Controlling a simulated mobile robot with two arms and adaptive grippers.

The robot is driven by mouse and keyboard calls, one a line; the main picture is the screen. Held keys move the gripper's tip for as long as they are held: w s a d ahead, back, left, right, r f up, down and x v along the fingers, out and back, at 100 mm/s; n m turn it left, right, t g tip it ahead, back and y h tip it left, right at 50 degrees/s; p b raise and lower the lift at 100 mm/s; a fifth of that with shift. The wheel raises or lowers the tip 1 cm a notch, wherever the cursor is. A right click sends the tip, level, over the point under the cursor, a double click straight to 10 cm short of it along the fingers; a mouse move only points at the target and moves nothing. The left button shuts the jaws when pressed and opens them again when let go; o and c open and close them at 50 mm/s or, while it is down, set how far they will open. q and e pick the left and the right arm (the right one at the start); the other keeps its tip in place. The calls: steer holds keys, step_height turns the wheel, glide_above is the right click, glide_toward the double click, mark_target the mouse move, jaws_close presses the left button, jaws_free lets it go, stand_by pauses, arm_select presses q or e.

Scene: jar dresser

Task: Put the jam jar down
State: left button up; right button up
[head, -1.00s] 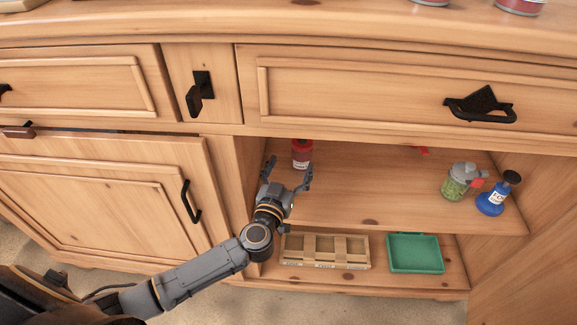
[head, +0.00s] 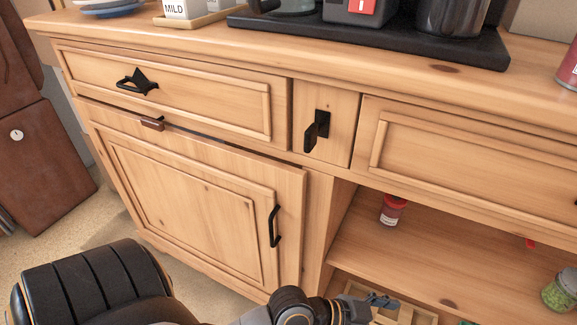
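A small red jar with a pale label, which looks like the jam jar (head: 392,209), stands upright on the upper shelf of the open cabinet, near its left wall. Nothing touches it. My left gripper (head: 378,300) is low in the picture, below and in front of the jar and apart from it. I see no jar in it. Its fingers are small and partly lost against the wooden divided box behind, so their opening is unclear. My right gripper is out of view.
The wooden divided box (head: 415,314) is low in the cabinet. A green-filled jar (head: 562,291) stands on the shelf at right. The left cabinet door (head: 185,205) is nearly closed. A black tray (head: 440,46) with appliances and a red can (head: 569,68) stand on the top.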

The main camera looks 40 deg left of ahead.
arm_select(q)
steer(key=s+a+f+n+g+y, duration=0.2)
steer(key=s+a+f+n+y, duration=0.1)
steer(key=s+a, duration=0.3)
steer(key=s+a+f+n+g+y, duration=0.3)
steer(key=s+a+y, duration=0.3)
steer(key=a, duration=0.4)
steer(key=shift+a+f+n, duration=0.25)
steer(key=shift+f+n, duration=0.05)
steer(key=shift+f, duration=0.5)
